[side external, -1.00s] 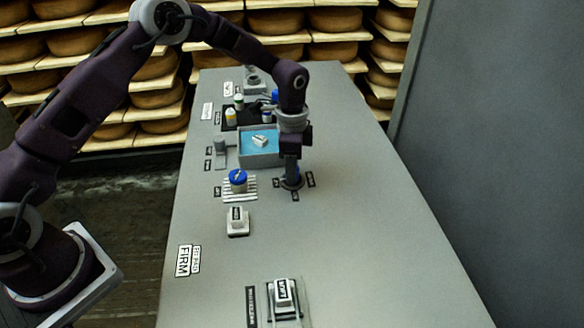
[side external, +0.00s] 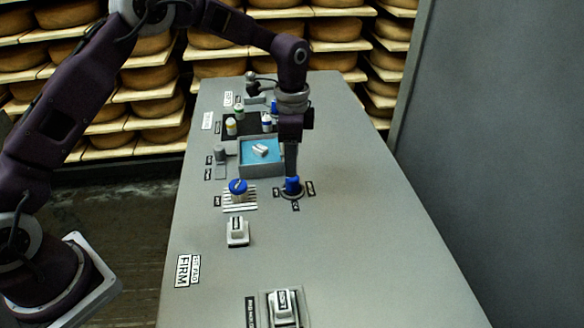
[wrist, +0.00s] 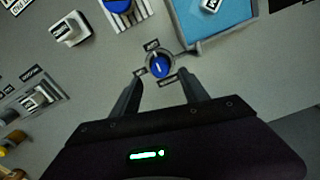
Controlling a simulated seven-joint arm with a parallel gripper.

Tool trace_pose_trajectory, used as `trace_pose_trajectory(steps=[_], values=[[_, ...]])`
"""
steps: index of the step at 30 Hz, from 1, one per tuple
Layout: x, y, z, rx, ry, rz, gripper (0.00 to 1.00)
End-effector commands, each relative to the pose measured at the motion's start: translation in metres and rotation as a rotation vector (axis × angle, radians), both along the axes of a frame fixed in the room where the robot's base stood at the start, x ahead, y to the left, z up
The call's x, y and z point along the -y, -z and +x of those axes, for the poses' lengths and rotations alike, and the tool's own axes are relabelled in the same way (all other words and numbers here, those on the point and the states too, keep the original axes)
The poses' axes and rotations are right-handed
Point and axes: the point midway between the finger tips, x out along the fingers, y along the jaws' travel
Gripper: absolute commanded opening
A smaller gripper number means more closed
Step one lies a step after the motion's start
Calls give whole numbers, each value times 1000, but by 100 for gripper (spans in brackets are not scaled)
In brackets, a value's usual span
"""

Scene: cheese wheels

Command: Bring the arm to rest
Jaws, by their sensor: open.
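My gripper (side external: 291,172) is open and empty, pointing down just above a blue knob (side external: 292,186) on a round dark base on the grey bench. In the wrist view my two fingers (wrist: 160,84) stand apart, and the blue knob (wrist: 159,65) with a white pointer line shows beyond their tips, with small labels around it. I cannot tell the exact gap between fingertips and knob. My arm reaches over the bench from the left.
A blue-lined tray (side external: 262,173) holding a white piece is close behind the knob. A blue-topped jar (side external: 238,187) stands on a slatted rack to the left. Bottles (side external: 231,127) stand farther back. The bench's right side is clear.

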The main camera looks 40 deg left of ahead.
Motion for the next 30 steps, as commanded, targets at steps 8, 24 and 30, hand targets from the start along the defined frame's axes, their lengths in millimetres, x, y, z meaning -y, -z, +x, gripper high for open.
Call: trace_pose_trajectory(steps=[8, 24, 30], values=[[0, -3, 0, 1, 0, 0, 52], [-48, -216, -231, 356, -667, -61, 52], [-53, -203, -318, 437, -916, -201, 52]])
